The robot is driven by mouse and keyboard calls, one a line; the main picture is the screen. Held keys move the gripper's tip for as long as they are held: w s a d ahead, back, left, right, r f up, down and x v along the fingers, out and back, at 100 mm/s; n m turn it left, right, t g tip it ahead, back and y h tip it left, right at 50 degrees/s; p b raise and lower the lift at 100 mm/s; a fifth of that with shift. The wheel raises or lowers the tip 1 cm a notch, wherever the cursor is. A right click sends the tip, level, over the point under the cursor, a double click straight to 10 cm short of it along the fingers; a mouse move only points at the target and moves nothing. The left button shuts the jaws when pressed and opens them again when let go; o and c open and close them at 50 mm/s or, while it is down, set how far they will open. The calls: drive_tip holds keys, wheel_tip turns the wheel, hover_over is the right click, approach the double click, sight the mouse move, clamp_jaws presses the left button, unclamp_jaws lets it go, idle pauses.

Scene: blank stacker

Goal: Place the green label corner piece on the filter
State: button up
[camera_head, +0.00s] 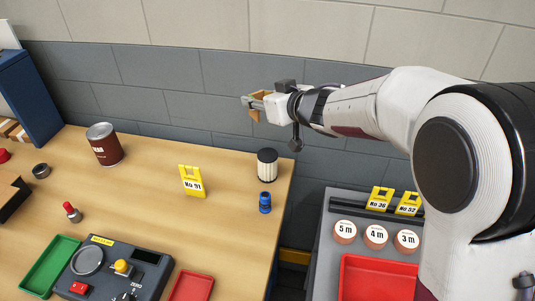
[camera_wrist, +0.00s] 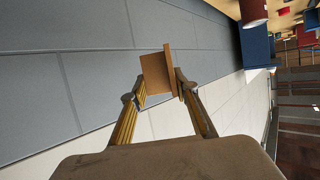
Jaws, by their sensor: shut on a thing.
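My gripper (camera_head: 256,103) is raised above the back edge of the wooden table. It is shut on a tan-brown corner piece (camera_wrist: 156,72), which sits between the two fingertips in the wrist view. No green label shows on the faces I can see. The filter (camera_head: 267,166), a pale ribbed cylinder with a black top, stands upright near the table's right edge. The gripper is well above the filter and apart from it. The filter cannot be made out in the wrist view.
A blue fitting (camera_head: 265,202) stands just in front of the filter. A yellow tag marked 91 (camera_head: 191,180) and a dark red can (camera_head: 104,145) stand to the left. A control box (camera_head: 115,270) lies in front. A grey side table (camera_head: 325,240) is across a gap.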

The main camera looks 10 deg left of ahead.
drive_tip(key=shift+s+d+f, duration=0.3)
drive_tip(key=shift+d+f, duration=0.15)
drive_tip(key=shift+d, duration=0.1)
drive_tip(key=shift+s+d+f, duration=0.25)
drive_tip(key=shift+d+f, duration=0.15)
drive_tip(key=shift+d, duration=0.1)
drive_tip(key=shift+f, duration=0.1)
hover_over(266, 152)
drive_tip(key=shift+s+f, duration=0.1)
drive_tip(key=shift+f, duration=2.95)
drive_tip(key=shift+f, duration=1.85)
drive_tip(key=shift+f, duration=0.1)
drive_tip(key=o, duration=0.7)
drive_tip(key=shift+o, duration=0.2)
